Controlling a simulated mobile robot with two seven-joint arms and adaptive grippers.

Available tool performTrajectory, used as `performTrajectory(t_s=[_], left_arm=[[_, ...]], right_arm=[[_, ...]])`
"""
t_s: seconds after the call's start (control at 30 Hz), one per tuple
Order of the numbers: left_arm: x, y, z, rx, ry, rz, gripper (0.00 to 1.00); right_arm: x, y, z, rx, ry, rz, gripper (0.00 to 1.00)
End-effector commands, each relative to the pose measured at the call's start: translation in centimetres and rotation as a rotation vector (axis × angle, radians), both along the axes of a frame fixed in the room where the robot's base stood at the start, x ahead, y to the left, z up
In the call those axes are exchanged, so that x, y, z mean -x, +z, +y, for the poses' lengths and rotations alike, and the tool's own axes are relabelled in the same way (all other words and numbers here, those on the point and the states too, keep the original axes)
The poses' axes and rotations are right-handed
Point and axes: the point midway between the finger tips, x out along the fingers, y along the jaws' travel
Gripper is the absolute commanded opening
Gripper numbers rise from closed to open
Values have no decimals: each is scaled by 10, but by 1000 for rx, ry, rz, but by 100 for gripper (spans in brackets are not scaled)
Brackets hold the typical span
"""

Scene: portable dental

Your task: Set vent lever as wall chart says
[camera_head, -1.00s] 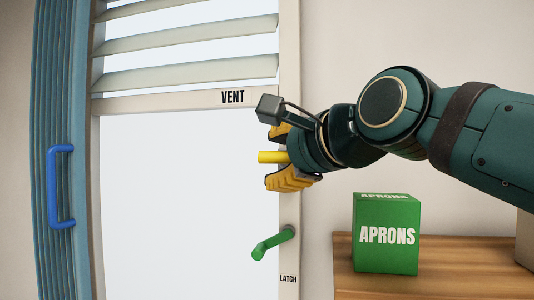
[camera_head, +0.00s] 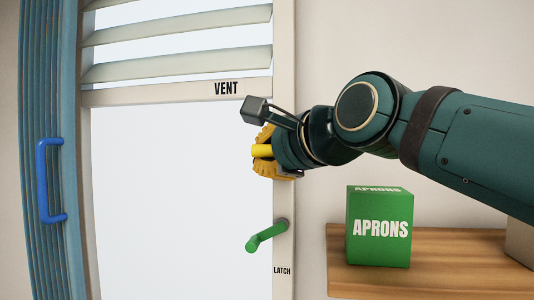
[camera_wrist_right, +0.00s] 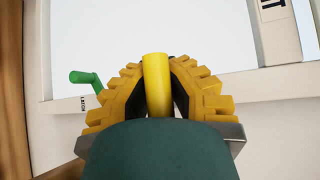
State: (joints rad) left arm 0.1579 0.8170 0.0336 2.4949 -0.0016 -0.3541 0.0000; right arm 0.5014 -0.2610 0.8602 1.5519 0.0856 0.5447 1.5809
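The yellow vent lever (camera_head: 262,151) sticks out from the right frame of the window, below the VENT label (camera_head: 226,88). My right gripper (camera_head: 265,152) is closed around the lever, with one yellow finger above it and one below. In the right wrist view the lever (camera_wrist_right: 157,85) lies between the two finger pads (camera_wrist_right: 158,92), which appear to touch its sides. The lever's base is hidden behind the gripper. The vent slats (camera_head: 178,66) are tilted, with bright gaps between them. The wall chart and my left gripper are not in view.
A green latch handle (camera_head: 266,236) is below my right gripper, beside the LATCH label (camera_head: 282,271). A green APRONS box (camera_head: 379,229) stands on a wooden shelf (camera_head: 440,270) at right. A blue handle (camera_head: 43,180) is on the blue folded panel at left.

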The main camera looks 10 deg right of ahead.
Motion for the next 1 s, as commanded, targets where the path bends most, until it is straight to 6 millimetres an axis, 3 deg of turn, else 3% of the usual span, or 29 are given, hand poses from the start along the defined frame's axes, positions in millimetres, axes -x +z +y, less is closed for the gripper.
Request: performTrajectory(t_s=[0.37, 1.0], left_arm=[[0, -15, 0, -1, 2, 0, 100], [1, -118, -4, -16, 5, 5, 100]], right_arm=[[3, -4, 2, 25, 2, -68, 0], [3, -37, 2, 195, 4, -475, 0]])
